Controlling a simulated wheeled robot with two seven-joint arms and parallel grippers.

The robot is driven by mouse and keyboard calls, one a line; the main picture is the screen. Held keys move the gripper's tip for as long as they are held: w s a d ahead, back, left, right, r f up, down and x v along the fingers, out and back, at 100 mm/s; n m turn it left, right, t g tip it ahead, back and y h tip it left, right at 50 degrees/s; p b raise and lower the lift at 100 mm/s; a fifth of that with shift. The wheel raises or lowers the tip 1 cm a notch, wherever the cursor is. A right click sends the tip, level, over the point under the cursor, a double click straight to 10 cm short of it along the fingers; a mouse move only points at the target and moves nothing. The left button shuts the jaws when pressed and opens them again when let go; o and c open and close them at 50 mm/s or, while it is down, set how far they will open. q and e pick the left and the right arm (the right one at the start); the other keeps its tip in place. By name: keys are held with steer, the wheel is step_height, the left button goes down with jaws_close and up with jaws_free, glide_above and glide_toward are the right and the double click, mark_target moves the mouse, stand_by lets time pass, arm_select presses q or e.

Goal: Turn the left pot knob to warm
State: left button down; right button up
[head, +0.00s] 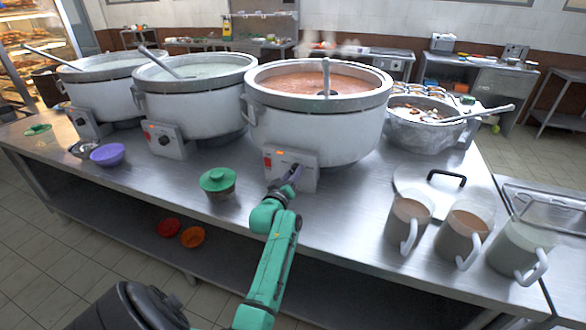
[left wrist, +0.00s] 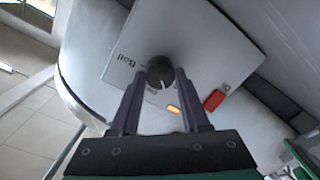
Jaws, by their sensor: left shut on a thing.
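Three large pots stand in a row: the left pot (head: 108,88), the middle pot (head: 195,95) and the right pot (head: 315,125) with reddish content. Each has a control box low on its front; the left pot's box (head: 88,122) has no gripper near it. My left gripper (head: 293,176) is at the right pot's control box (head: 278,165). In the left wrist view, my left gripper (left wrist: 160,82) is shut on a dark round knob (left wrist: 159,70), one finger on each side. A "Boil" label (left wrist: 127,60) shows beside it. My right gripper is out of view.
A green-lidded bowl (head: 217,181) stands left of my left arm. Several mugs (head: 408,215) and a flat lid (head: 420,184) are to the right. A basin (head: 425,130) stands behind them. A purple bowl (head: 107,155) is near the table's front left.

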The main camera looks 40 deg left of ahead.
arm_select(q)
steer(key=shift+n+p, duration=1.05)
steer(key=shift+n, duration=0.95)
steer(key=shift+f, duration=0.1)
steer(key=shift+c, duration=1.9)
jaws_free()
